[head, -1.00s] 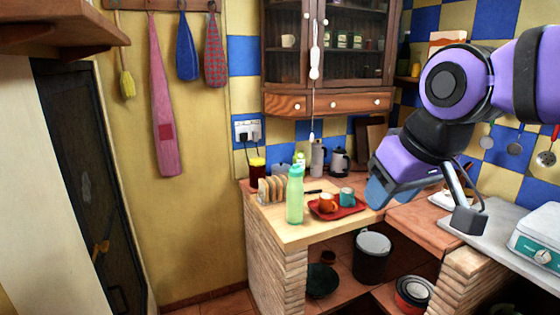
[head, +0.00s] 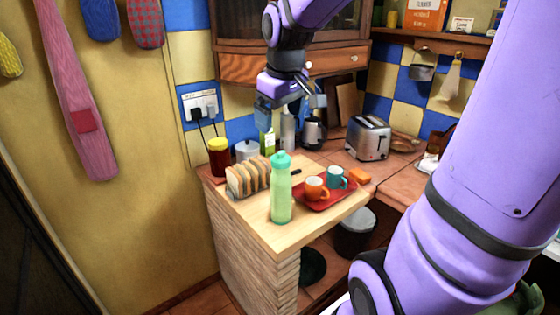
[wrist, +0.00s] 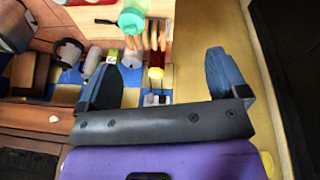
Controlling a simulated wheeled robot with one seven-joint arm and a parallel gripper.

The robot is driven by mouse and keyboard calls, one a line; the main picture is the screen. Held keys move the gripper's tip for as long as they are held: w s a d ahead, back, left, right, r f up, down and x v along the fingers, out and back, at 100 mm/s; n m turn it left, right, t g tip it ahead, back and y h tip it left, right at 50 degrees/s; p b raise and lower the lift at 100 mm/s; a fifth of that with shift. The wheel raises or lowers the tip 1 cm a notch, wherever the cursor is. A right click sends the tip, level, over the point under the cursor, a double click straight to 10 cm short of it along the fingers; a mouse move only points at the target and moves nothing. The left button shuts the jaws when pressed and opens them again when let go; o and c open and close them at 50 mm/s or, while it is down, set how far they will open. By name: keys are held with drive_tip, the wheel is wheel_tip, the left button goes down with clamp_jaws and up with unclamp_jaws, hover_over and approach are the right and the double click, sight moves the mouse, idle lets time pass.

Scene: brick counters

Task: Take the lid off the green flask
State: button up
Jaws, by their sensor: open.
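The green flask (head: 281,203) stands upright near the front edge of the wooden counter board in the head view. Its teal lid (head: 281,159) is on top. In the wrist view the flask's lid (wrist: 131,20) shows from above near the top edge, beyond my fingers. My gripper (head: 268,118) hangs in the air, higher than the flask and apart from it, in front of the cabinet and wall. In the wrist view my gripper (wrist: 163,62) has its two blue fingers wide apart, with nothing held between them.
A toast rack (head: 247,178) stands left of the flask. A red tray (head: 342,198) with an orange mug (head: 316,190) and a teal mug (head: 336,178) lies to the right. A red jar (head: 218,158), bottle and kettle stand behind. A toaster (head: 369,138) stands farther right.

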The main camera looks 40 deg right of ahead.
drive_tip(key=n+g+y, duration=0.1)
approach(281, 151)
drive_tip(key=f, duration=0.1)
drive_tip(key=shift+w+f, duration=0.15)
drive_tip(key=shift+f, duration=0.2)
drive_tip(key=f, duration=0.3)
drive_tip(key=w+f, duration=0.1)
drive_tip(key=f, duration=0.6)
drive_tip(key=shift+w+a+f, duration=0.15)
drive_tip(key=shift+w+a, duration=0.05)
drive_tip(key=c, duration=1)
